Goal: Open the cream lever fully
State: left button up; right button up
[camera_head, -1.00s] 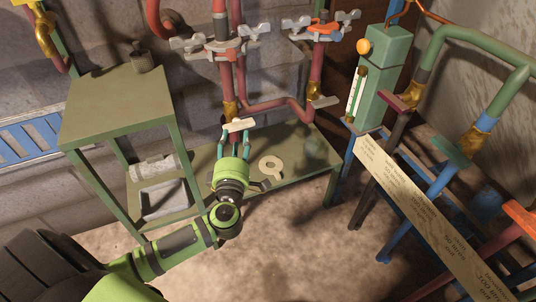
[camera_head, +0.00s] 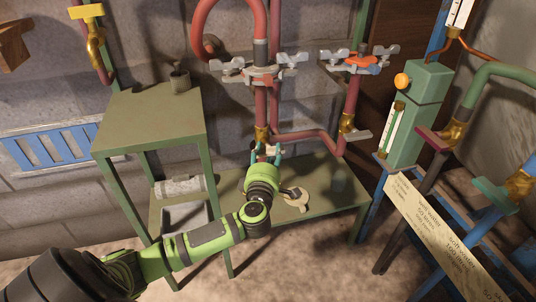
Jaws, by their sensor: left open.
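My left gripper (camera_head: 267,157) is open, its two teal-tipped fingers pointing up at the lower end of a red pipe. A brass valve (camera_head: 262,134) sits on that pipe just above the fingers. A small pale cream lever (camera_head: 267,148) shows at the valve, between or just behind the fingertips. It is partly hidden, and I cannot tell its exact angle or whether the fingers touch it. A second brass valve (camera_head: 347,122) to the right carries a pale greyish lever (camera_head: 356,134). My right gripper is not in view.
A green table (camera_head: 150,120) with a small dark pot (camera_head: 180,81) stands at left. A low green bench (camera_head: 330,200) below the pipes holds a pale ring-shaped piece (camera_head: 297,201). A green box (camera_head: 418,110) and a lettered board (camera_head: 430,230) are at right.

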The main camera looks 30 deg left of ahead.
pick_arm(q)
grip_shut()
